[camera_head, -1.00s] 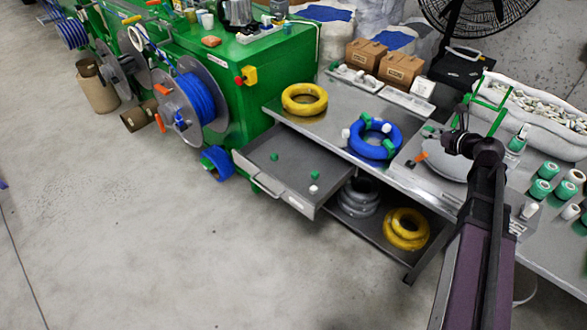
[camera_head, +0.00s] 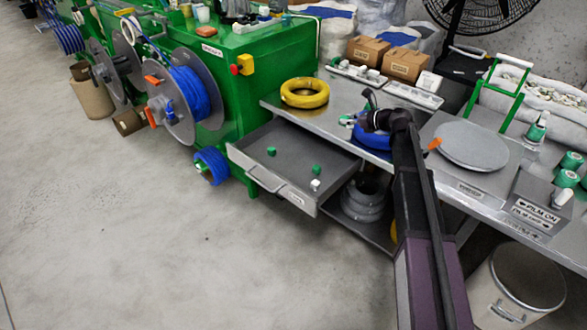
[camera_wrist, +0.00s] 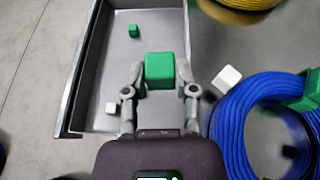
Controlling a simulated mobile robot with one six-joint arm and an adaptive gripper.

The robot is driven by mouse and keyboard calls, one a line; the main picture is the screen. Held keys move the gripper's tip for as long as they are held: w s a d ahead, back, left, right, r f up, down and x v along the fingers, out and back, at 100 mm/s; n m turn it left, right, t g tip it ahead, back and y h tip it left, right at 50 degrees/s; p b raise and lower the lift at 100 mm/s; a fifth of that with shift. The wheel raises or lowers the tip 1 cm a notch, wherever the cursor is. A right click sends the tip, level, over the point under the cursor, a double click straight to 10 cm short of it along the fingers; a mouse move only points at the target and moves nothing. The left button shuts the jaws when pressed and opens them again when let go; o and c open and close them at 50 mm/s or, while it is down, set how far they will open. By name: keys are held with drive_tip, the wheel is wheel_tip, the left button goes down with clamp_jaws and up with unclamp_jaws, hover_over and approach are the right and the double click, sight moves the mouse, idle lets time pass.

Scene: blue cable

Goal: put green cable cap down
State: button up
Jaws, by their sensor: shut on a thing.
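My gripper (camera_head: 368,104) is shut on a green cable cap (camera_wrist: 160,70), which sits between its fingertips in the wrist view. In the head view the gripper is over the blue cable coil (camera_head: 372,141), partly covering it, and the held cap is hard to make out. The blue coil (camera_wrist: 232,118) is at the right in the wrist view, with a green cap (camera_wrist: 312,90) on it and a white cap (camera_wrist: 227,78) at its edge. The open drawer (camera_head: 250,158) holds green caps (camera_head: 271,151) (camera_head: 316,169) and a white cap (camera_head: 315,185).
A yellow coil (camera_head: 304,93) lies on the table left of the blue one. Cardboard boxes (camera_head: 404,64) and white trays (camera_head: 412,94) line the back. Grey coils (camera_head: 362,203) sit below.

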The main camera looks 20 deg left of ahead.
drive_tip(key=a+f+n+g+b, duration=0.1)
drive_tip(key=a+f+b, duration=0.2)
drive_tip(key=a, duration=0.5)
drive_tip(key=a+f+n+g+b, duration=0.1)
drive_tip(key=a+f+b, duration=0.3)
drive_tip(key=a, duration=0.4)
drive_tip(key=a+f+n+g+y+b, duration=0.1)
drive_tip(key=a+f+n+g+b, duration=0.1)
drive_tip(key=a, duration=0.6)
wheel_tip(320, 180, down, 3)
drive_tip(key=shift+s+r+g+b, duration=0.1)
drive_tip(key=shift+s+g+b, duration=0.15)
drive_tip(key=shift+b, duration=0.6)
drive_tip(key=shift+a, duration=0.1)
wheel_tip(320, 180, down, 6)
drive_tip(key=b, duration=0.6)
drive_tip(key=shift+f, duration=0.2)
drive_tip(key=shift+f+b, duration=1.85)
drive_tip(key=shift+b, duration=0.15)
